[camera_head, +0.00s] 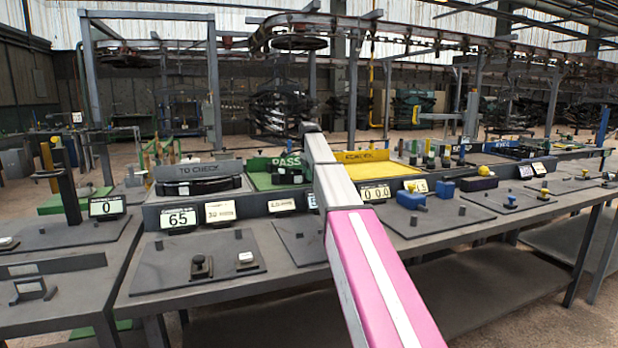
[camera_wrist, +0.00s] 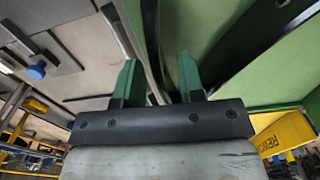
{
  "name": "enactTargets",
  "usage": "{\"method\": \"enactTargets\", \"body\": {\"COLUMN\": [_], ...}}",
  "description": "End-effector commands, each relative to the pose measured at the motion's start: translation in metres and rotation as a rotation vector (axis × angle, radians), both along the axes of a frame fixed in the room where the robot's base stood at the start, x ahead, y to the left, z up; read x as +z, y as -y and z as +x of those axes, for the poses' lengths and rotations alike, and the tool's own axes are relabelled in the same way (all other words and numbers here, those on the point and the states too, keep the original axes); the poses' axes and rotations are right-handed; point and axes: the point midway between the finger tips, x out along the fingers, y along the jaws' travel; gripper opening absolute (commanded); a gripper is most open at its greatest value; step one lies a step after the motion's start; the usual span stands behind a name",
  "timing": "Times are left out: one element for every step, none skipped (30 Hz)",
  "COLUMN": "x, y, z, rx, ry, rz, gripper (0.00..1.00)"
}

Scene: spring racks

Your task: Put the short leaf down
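My gripper (camera_wrist: 158,78) shows in the wrist view with two green fingertips held apart. Dark narrow strips (camera_wrist: 152,25) run between and beyond the fingers, and I cannot tell whether a short leaf is gripped among them. In the head view my pink and white arm reaches over the bench and hides my gripper. The green PASS tray (camera_head: 262,181) lies beside the arm, with dark curved leaves (camera_head: 287,174) in it. A wide dark leaf (camera_wrist: 258,48) also lies over green in the wrist view.
The TO CHECK rack (camera_head: 198,171) with dark leaves stands left of the PASS tray. Displays, including one reading 65 (camera_head: 178,219), line the bench front. Blue blocks (camera_head: 411,200) and small knobs stand on the right plates.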

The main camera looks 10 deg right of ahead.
Motion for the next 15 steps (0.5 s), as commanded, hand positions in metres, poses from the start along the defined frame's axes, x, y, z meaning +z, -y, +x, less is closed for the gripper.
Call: {"method": "enactTargets", "body": {"x": [0.008,0.013,0.02,0.026,0.032,0.04,0.047,0.053,0.061,0.067,0.072,0.08,0.084,0.089,0.094], "y": [0.0,0.0,0.0,0.0,0.0,0.0,0.0,0.0,0.0,0.0,0.0,0.0,0.0,0.0,0.0], "z": [0.001,0.001,0.001,0.001,0.002,0.002,0.002,0.002,0.002,0.002,0.002,0.002,0.002,0.001,0.001], "rx": [0.0,0.0,0.0,0.0,0.0,0.0,0.0,0.0,0.0,0.0,0.0,0.0,0.0,0.0,0.0], "ry": [0.002,0.002,0.002,0.002,0.002,0.003,0.003,0.003,0.002,0.002,0.002,0.002,0.002,0.001,0.001], "rz": [0.0,0.0,0.0,0.0,0.0,0.0,0.0,0.0,0.0,0.0,0.0,0.0,0.0,0.0,0.0], "gripper": [0.36,0.36,0.36,0.36,0.36,0.36,0.36,0.36,0.36,0.36,0.36,0.36,0.36,0.36,0.36]}}
